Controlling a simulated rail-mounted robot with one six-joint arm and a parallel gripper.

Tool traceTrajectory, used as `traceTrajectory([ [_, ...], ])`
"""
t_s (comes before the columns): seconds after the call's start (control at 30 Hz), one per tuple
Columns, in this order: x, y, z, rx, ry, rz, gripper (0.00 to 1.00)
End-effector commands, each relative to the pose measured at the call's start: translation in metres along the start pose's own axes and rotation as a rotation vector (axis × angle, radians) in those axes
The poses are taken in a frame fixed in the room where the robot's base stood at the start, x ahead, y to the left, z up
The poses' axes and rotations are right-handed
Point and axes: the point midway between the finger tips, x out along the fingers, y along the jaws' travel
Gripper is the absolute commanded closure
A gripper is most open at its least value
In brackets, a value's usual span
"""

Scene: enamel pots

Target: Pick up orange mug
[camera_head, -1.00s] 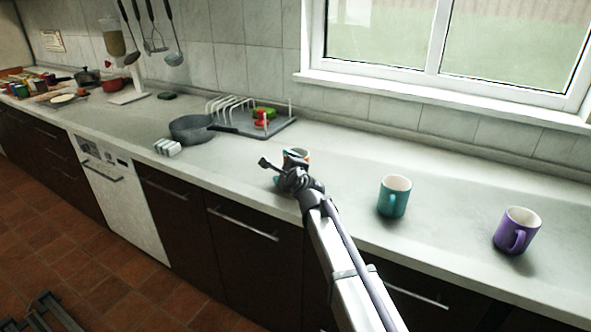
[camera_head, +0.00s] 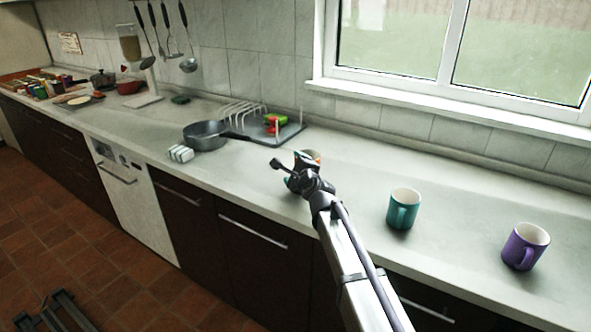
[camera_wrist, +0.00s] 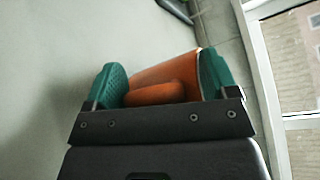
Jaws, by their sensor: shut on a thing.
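The orange mug (camera_wrist: 168,75) shows close up in the wrist view, between the two green finger pads of my gripper (camera_wrist: 165,85). My gripper is shut on the mug, with the orange handle (camera_wrist: 155,94) lying between the pads. In the head view my gripper (camera_head: 305,172) is over the counter, left of the teal mug. It hides most of the orange mug there; only a bit of the rim (camera_head: 312,154) shows. I cannot tell whether the mug is touching the counter.
A teal mug (camera_head: 404,209) and a purple mug (camera_head: 525,246) stand upright to the right on the counter (camera_head: 460,220). The window is behind.

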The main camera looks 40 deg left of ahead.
Motion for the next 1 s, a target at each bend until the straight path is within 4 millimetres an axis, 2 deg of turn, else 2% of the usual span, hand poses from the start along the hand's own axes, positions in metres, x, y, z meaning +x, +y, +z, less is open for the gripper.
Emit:
traceTrajectory([
  [0.03, -0.003, -0.012, 0.006, 0.000, 0.000, -0.001, 0.71],
  [0.4, -0.011, -0.052, 0.025, -0.001, 0.000, -0.001, 0.71],
  [0.6, -0.012, -0.061, 0.029, -0.001, 0.000, -0.001, 0.71],
  [1.0, -0.013, -0.061, 0.030, -0.001, 0.000, -0.001, 0.71],
])
